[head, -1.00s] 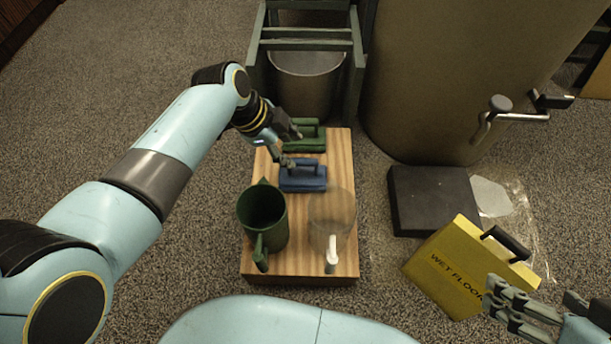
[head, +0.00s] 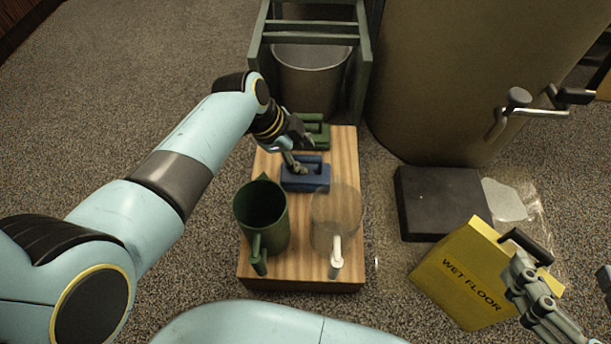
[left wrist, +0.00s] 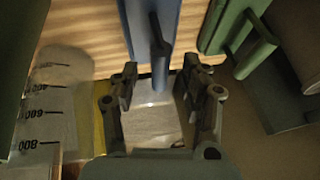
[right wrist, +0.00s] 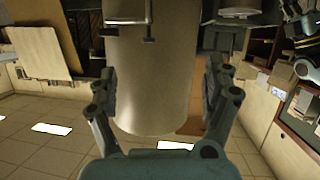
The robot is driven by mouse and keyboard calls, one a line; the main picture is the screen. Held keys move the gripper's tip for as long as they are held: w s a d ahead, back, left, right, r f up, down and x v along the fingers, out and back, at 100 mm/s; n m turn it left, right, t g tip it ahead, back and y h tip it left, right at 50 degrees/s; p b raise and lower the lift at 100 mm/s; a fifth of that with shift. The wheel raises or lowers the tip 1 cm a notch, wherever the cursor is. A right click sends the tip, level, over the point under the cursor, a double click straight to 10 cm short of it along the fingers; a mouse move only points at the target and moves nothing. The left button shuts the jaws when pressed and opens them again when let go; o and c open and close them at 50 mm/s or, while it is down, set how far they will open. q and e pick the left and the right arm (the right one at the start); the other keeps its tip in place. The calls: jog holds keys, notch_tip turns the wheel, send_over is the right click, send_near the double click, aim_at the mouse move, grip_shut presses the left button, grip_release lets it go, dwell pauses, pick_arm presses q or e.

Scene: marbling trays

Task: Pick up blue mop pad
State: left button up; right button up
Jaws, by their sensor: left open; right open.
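The blue mop pad (head: 306,181) lies on the wooden board, with its raised handle on top. It also shows in the left wrist view (left wrist: 138,28), its handle pointing down between the fingers. My left gripper (head: 296,156) is open at the pad's handle, over its far left part. In the left wrist view the fingers (left wrist: 160,88) stand on either side of the handle's end, with gaps. My right gripper (head: 526,284) is open and empty at the lower right, in front of the yellow sign.
A green pad (head: 318,134) lies just behind the blue one. A green jug (head: 262,212) and a clear jug (head: 335,215) stand in front on the wooden board (head: 300,268). The yellow wet floor sign (head: 462,275) and a dark block (head: 442,203) are at right.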

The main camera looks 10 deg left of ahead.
pick_arm(q)
jog(key=shift+b+x, duration=0.75)
jog(key=shift+x, duration=0.45)
pick_arm(e)
jog(key=w+a+r+n+t+y, duration=0.1)
jog(key=w+r+t, duration=0.4)
jog(key=r, duration=0.6)
jog(key=shift+w+r+t, duration=0.3)
jog(key=shift+w, duration=0.35)
pick_arm(q)
jog(key=shift+c, duration=0.2)
pick_arm(e)
jog(key=shift+a, duration=0.1)
pick_arm(q)
jog(key=c, duration=0.9)
